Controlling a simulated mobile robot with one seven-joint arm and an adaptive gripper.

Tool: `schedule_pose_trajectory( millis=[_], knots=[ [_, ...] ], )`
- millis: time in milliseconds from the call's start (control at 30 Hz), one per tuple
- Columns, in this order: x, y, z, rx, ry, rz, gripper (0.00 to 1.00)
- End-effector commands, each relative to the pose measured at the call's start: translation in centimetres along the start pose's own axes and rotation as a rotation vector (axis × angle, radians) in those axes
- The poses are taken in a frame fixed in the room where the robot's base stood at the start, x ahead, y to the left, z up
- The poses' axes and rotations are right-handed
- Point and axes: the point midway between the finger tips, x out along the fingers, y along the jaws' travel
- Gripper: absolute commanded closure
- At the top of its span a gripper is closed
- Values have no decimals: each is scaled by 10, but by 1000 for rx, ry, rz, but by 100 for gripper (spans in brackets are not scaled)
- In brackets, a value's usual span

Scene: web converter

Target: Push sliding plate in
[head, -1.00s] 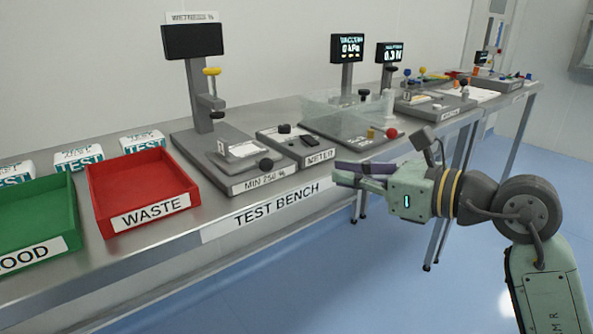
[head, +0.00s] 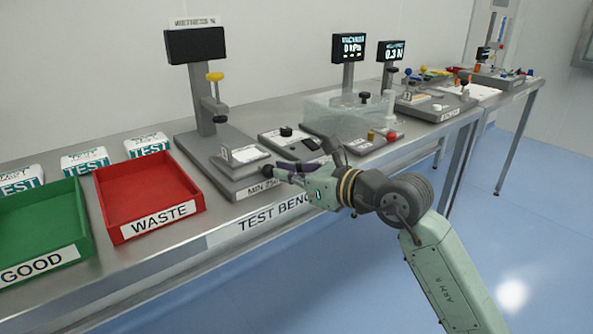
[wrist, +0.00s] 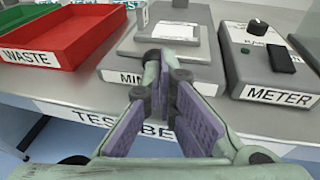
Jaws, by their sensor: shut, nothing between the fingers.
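The sliding plate (head: 232,164) is a grey slab on the wetness tester's base, below its column. It carries a white card (head: 246,154) and has a dark round knob at its front edge. In the wrist view the plate (wrist: 205,52) lies just beyond the fingertips, above the "MIN 250 %" label. My gripper (head: 275,170) is shut and empty, with purple finger pads, at the plate's front edge by the knob. In the wrist view my gripper (wrist: 163,85) overlaps the knob area. I cannot tell whether the fingertips touch the knob.
A red WASTE tray (head: 150,190) and a green GOOD tray (head: 40,225) stand to the left. The meter box (wrist: 270,60) is close on the right. A clear-covered vacuum station (head: 345,115) stands further right. The bench's front edge runs below my gripper.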

Motion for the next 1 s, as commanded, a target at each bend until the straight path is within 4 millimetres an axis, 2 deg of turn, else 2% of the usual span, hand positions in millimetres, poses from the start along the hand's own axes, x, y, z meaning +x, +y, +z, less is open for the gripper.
schedule_pose_trajectory(
  millis=[367,467,700,800,1000],
  knots=[
    [5,-1,0,0,0,2,100],
    [23,-3,0,-1,2,5,100],
    [88,-16,14,-2,2,4,100],
    [108,-20,19,-1,0,4,100],
    [124,-25,24,-1,-1,0,100]
  ],
)
